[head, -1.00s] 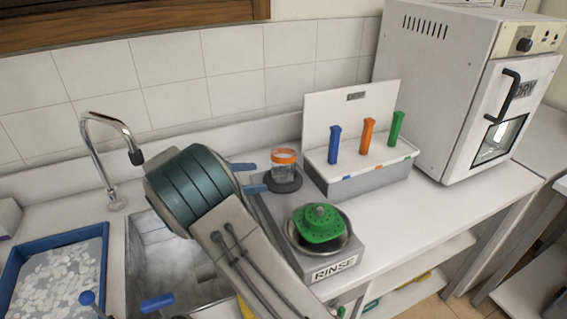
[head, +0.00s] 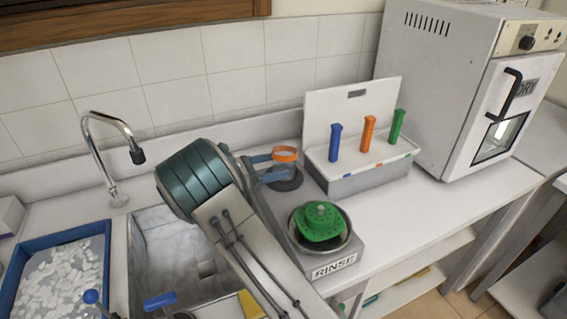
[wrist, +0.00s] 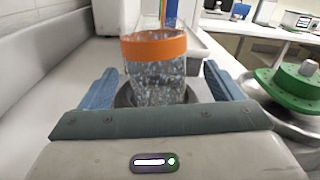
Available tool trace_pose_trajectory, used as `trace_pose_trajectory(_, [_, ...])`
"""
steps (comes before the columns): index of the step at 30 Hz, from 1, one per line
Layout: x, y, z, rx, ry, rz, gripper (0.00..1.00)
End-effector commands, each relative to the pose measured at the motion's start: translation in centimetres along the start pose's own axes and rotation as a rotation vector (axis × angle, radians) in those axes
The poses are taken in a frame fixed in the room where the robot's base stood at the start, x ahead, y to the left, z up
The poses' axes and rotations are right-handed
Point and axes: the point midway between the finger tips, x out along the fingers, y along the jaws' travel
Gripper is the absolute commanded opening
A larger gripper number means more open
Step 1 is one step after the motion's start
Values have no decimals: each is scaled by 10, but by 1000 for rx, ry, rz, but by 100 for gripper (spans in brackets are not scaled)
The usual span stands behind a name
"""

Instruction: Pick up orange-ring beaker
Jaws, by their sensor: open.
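The orange-ring beaker (head: 284,154) is clear glass with an orange band around its upper part. It stands upright on a dark round pad (head: 287,182) at the back of the rinse station. My gripper (head: 262,166) reaches in from the left with its blue fingers level with the beaker. In the wrist view, the beaker (wrist: 154,68) is between the two fingers of my gripper (wrist: 160,88), with a visible gap on each side. The gripper is open. The lower part of the beaker is partly hidden by the gripper body in the wrist view.
A green-topped bowl (head: 320,226) sits at the front of the rinse station (head: 334,267). A rack (head: 358,178) with blue, orange and green handles stands to the right. A sink (head: 170,250) and faucet (head: 110,150) are at left. The counter at right is clear.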

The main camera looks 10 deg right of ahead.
Motion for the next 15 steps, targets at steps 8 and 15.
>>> trace_pose_trajectory(8, [40, 4, 3, -1, -1, -2, 86])
trace_pose_trajectory(15, [44, 5, 1, 0, -1, 0, 86])
